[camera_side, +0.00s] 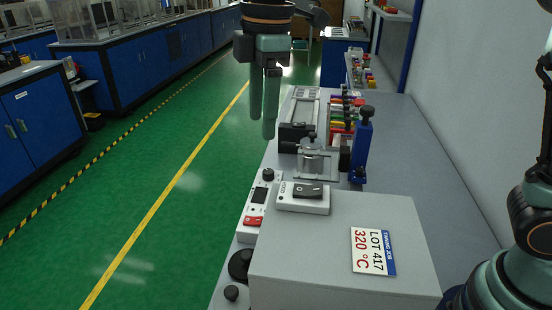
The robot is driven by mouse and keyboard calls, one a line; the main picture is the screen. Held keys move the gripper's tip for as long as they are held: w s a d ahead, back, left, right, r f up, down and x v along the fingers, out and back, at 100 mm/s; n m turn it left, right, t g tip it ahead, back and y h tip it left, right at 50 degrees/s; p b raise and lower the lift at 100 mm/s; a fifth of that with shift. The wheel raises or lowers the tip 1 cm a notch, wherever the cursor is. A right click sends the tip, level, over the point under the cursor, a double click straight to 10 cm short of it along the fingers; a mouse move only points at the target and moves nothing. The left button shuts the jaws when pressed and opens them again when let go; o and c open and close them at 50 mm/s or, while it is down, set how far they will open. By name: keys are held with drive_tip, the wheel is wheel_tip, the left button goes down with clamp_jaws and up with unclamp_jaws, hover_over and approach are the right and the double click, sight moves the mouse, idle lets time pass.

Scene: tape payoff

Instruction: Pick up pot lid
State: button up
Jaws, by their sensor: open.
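My gripper (262,127) hangs at the upper middle with its two greenish fingers pointing down, open and empty. It appears left of and above the bench fixtures, apart from them. A dark round part (240,265) at the bench's lower left edge is partly hidden by a large grey box. No other clear pot lid shows.
The grey box (400,210) carries a "LOT 417 320 °C" label (374,251). A blue post (362,145) and coloured pieces (345,108) stand behind. The bench's right side (440,170) is clear.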

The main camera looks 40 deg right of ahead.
drive_tip(key=a+f+n, duration=0.2)
drive_tip(key=a+n, duration=0.1)
drive_tip(key=a, duration=0.1)
hover_over(247, 254)
drive_tip(key=shift+g, duration=0.4)
drive_tip(key=f, duration=2.1)
drive_tip(key=shift+w+d, duration=0.1)
drive_tip(key=shift+w, duration=0.15)
drive_tip(key=shift+s+f, duration=0.15)
drive_tip(key=shift+f, duration=1.2)
drive_tip(key=shift+s+f, duration=0.1)
drive_tip(key=shift+f, duration=1.25)
clamp_jaws()
